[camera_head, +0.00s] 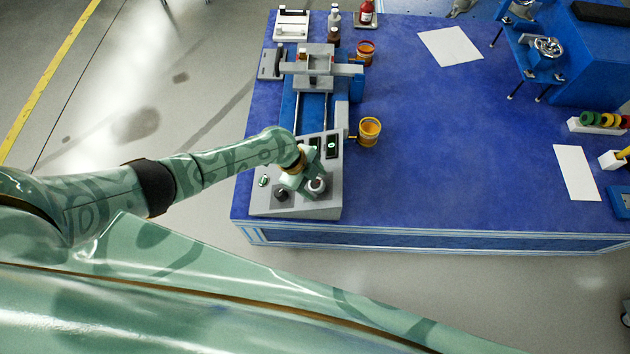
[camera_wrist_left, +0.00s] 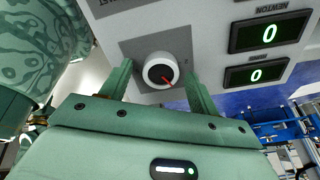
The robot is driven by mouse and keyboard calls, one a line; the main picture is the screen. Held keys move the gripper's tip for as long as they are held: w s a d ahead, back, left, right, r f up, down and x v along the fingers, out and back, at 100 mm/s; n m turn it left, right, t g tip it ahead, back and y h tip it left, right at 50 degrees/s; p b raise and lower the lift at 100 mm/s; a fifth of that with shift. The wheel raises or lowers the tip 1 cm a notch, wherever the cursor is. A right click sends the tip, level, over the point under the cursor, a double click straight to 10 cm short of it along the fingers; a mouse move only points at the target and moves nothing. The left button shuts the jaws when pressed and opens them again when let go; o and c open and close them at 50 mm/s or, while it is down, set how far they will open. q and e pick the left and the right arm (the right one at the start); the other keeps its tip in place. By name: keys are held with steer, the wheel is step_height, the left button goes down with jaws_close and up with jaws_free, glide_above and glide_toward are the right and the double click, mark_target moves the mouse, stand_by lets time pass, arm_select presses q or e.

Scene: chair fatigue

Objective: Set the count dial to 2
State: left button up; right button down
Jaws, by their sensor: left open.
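A grey control panel (camera_head: 262,203) stands at the near left corner of the blue table. A round white dial (camera_wrist_left: 154,68) with a red pointer sits on it, and it also shows in the head view (camera_head: 318,185). The pointer aims toward the lower right in the left wrist view; the scale marks are too small to read. My left gripper (camera_head: 305,182) is over the panel at this dial. In the left wrist view its two fingers (camera_wrist_left: 158,82) are open, one on each side of the dial. Contact cannot be told. My right gripper is not in view.
Two displays (camera_wrist_left: 268,33) beside the dial read 0. A dark knob (camera_head: 281,194) sits left of the dial on the panel. Behind it stands a grey and blue test machine (camera_head: 315,70). Orange cups (camera_head: 369,131) stand to its right. The table's (camera_head: 440,150) middle is clear.

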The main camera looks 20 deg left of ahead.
arm_select(q)
steer(key=shift+d+f, duration=0.15)
steer(key=shift+f, duration=0.05)
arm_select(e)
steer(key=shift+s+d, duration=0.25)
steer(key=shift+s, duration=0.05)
arm_select(q)
steer(key=c, duration=1)
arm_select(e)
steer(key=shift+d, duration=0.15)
arm_select(q)
steer(key=shift+r+n, duration=0.1)
steer(key=shift+n, duration=0.2)
steer(key=n+p, duration=0.1)
steer(key=n, duration=0.4)
steer(key=shift+w+n, duration=0.1)
steer(key=shift+n, duration=0.2)
steer(key=n+p, duration=0.2)
steer(key=n, duration=0.3)
steer(key=shift+n+t, duration=0.3)
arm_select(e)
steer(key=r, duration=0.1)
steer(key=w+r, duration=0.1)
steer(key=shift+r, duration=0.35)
arm_select(q)
steer(key=o, duration=1)
